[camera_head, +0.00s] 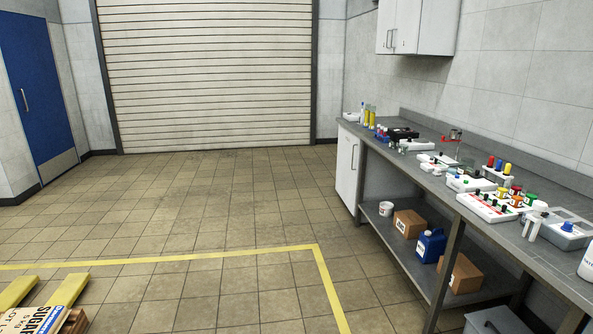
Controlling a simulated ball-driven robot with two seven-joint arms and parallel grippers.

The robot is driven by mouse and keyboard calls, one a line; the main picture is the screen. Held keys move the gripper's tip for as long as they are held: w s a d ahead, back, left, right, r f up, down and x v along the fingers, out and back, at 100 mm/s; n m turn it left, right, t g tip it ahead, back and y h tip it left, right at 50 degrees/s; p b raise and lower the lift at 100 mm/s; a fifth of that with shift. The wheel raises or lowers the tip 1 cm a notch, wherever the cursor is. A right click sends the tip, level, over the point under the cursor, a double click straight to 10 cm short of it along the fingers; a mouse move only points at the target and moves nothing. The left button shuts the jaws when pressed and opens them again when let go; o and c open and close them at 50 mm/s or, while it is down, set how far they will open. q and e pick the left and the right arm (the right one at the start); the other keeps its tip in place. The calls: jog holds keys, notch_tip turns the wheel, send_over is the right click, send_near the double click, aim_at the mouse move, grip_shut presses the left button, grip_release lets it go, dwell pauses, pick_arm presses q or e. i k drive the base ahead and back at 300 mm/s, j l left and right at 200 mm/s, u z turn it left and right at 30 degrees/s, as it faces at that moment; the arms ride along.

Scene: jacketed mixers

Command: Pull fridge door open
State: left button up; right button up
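No fridge that I can make out is in the head view. A blue door (38,90) with a silver vertical handle and a metal kick plate stands shut in the left wall; it looks like a room door. A white cabinet door (347,168) under the far end of the workbench is shut. Neither of my grippers is in the picture, so I cannot see their state or place.
A grey workbench (450,217) with lab items runs along the right wall. Its lower shelf holds boxes and a blue jug (430,245). A sugar sack (33,317) lies at bottom left. A shutter (205,75) closes the back. The middle floor is clear.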

aim_at(350, 146)
jog(key=i, duration=1.1)
jog(key=i+z, duration=0.1)
jog(key=i, duration=0.95)
jog(key=i+z, duration=0.1)
jog(key=i, duration=1)
jog(key=i+j, duration=0.2)
jog(key=i, duration=0.85)
jog(key=i+l+z, duration=0.2)
jog(key=i+z, duration=0.25)
jog(key=i, duration=0.15)
jog(key=i+z, duration=0.45)
jog(key=i, duration=0.15)
jog(key=i+j+z, duration=0.25)
jog(key=i+z, duration=0.2)
jog(key=i, duration=0.15)
